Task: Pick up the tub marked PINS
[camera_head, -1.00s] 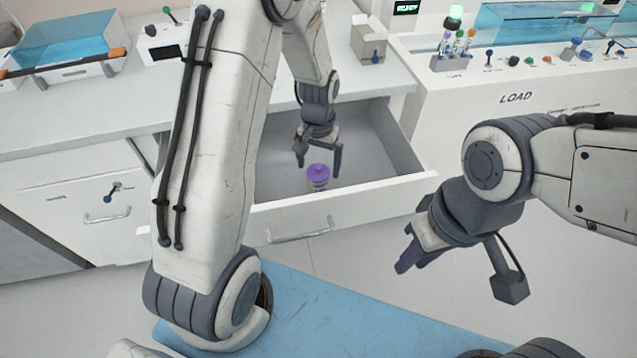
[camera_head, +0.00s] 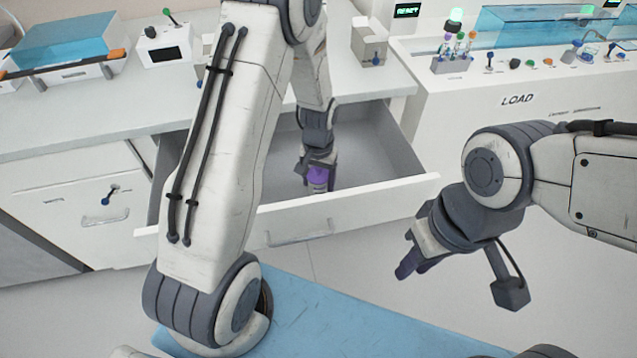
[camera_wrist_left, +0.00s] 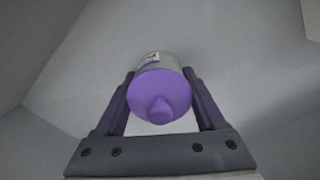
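A small tub with a purple knobbed lid (camera_head: 318,174) is inside the open drawer. In the left wrist view its purple lid (camera_wrist_left: 160,97) faces the camera, with a pale body and a small label behind it; the label's writing cannot be read. My left gripper (camera_head: 318,178) reaches down into the drawer with its fingers on both sides of the tub. In the left wrist view the fingers lie against the lid's edges, so it looks shut on the tub. My right gripper (camera_head: 407,262) is in front of the drawer, away from the tub; its finger gap is not clear.
The open drawer (camera_head: 388,191) has walls around the tub and otherwise looks empty where visible. A tube rack (camera_head: 452,64) stands on the LOAD counter at right. A box (camera_head: 369,45) and a blue-topped tray (camera_head: 65,45) stand on the worktop.

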